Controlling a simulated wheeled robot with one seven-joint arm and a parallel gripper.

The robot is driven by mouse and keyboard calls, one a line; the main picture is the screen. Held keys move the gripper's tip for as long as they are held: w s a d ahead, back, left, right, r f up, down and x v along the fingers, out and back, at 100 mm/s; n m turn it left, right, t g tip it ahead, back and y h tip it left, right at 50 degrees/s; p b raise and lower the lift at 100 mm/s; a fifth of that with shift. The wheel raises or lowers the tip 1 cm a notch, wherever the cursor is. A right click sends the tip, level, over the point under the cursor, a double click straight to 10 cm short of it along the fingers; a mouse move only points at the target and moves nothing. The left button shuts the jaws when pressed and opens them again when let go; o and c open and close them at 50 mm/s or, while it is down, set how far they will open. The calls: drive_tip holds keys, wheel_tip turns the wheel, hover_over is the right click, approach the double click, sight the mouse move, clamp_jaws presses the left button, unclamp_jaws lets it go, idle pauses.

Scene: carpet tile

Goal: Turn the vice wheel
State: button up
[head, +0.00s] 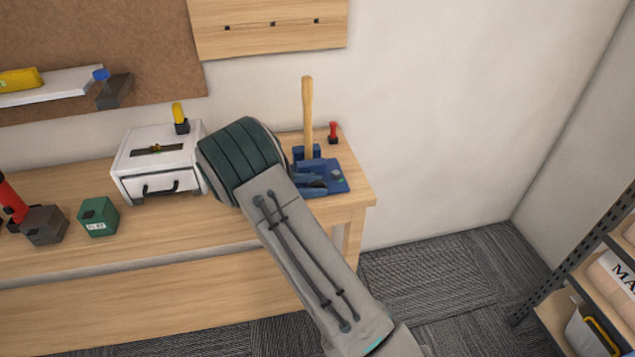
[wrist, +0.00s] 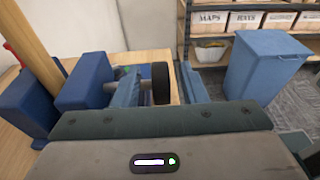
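The blue vice (head: 340,176) stands at the right end of the wooden bench, with an upright wooden handle (head: 307,115) between its jaws. In the wrist view, the vice jaw (wrist: 85,82) shows at left, and a metal screw runs right from it to the black vice wheel (wrist: 161,83). My gripper (wrist: 160,88) is open, with one light-blue finger on each side of the wheel. Gaps show between the wheel and both fingers.
A white drawer box (head: 160,165) and a green box (head: 99,217) stand on the bench left of my arm. A small red item (head: 333,132) is behind the vice. A blue bin (wrist: 268,75) and shelves with labelled boxes (wrist: 243,22) stand beyond the bench.

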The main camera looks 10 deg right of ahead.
drive_tip(key=r, duration=0.4)
drive_tip(key=shift+s+d+r, duration=0.15)
drive_tip(key=shift+d+r, duration=0.1)
drive_tip(key=shift+d, duration=0.1)
drive_tip(key=s+d+r+b, duration=0.1)
drive_tip(key=s+d+r, duration=0.4)
drive_tip(key=d, duration=0.4)
drive_tip(key=shift+s+d+r, duration=0.25)
drive_tip(key=shift+r, duration=0.45)
wheel_tip(320, 180, up, 3)
drive_tip(key=y+p, duration=0.3)
drive_tip(key=y, duration=1.3)
hover_over(316, 183)
drive_tip(key=d, duration=0.1)
wheel_tip(316, 183, down, 13)
drive_tip(key=shift+w+f+p, duration=0.1)
drive_tip(key=shift+w+p, duration=0.05)
drive_tip(key=shift+p, duration=0.15)
clamp_jaws()
